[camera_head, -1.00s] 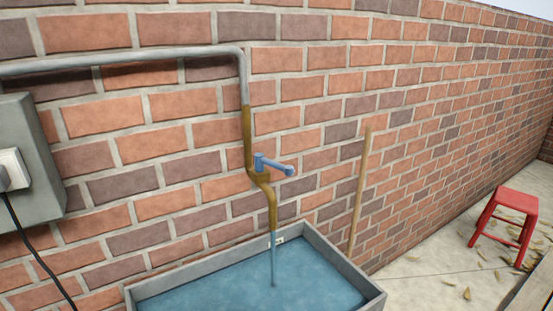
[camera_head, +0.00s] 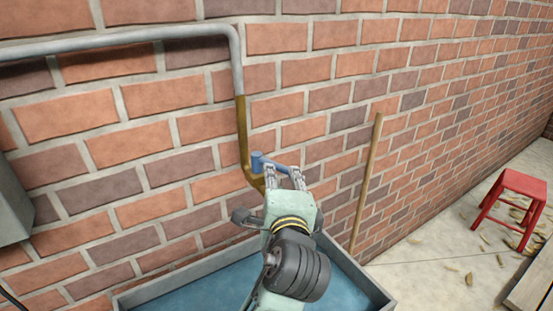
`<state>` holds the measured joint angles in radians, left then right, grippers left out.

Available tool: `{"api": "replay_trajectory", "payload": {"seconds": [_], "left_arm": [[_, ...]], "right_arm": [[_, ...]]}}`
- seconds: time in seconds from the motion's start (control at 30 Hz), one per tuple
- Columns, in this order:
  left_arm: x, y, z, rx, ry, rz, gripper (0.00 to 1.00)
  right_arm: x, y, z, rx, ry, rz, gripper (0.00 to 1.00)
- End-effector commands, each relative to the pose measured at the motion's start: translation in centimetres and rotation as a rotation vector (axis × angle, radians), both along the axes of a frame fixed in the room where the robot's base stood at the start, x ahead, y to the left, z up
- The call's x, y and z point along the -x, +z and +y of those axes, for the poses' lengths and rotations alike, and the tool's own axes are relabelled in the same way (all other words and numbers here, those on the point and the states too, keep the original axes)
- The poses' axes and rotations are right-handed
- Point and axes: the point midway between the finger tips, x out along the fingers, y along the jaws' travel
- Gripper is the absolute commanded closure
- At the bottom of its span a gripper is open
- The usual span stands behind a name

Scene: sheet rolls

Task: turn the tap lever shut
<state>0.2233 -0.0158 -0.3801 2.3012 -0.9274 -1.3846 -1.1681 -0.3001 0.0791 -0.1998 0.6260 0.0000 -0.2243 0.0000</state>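The brass tap (camera_head: 243,130) hangs from a grey pipe on the brick wall. Its blue lever (camera_head: 257,162) sticks out to the right from a blue hub. My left gripper (camera_head: 284,172) is at the lever's free end, with its two fingers apart on either side of it. I cannot tell whether the fingers touch the lever. The gripper body hides the tap's spout and any water stream below it. My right gripper is not in view.
A grey trough (camera_head: 360,275) of blue water stands under the tap. A wooden pole (camera_head: 367,185) leans on the wall to the right. A red stool (camera_head: 512,205) stands farther right on the paving. A grey box (camera_head: 10,210) is on the wall at left.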

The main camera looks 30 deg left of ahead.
Motion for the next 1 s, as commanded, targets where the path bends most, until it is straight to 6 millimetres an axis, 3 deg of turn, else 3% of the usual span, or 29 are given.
{"api": "replay_trajectory", "payload": {"seconds": [0.5, 0.87, 1.0], "left_arm": [[-5.8, -0.7, 3.7, -0.008, 0.001, -0.001, 0.68], [-6.4, -1.0, 4.0, -0.005, 0.0, -0.002, 0.68], [-6.4, -1.0, 4.0, -0.005, 0.0, -0.002, 0.79]], "right_arm": [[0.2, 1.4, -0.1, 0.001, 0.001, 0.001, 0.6], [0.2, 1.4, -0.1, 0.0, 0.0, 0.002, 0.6], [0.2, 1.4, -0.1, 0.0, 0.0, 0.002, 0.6]]}}
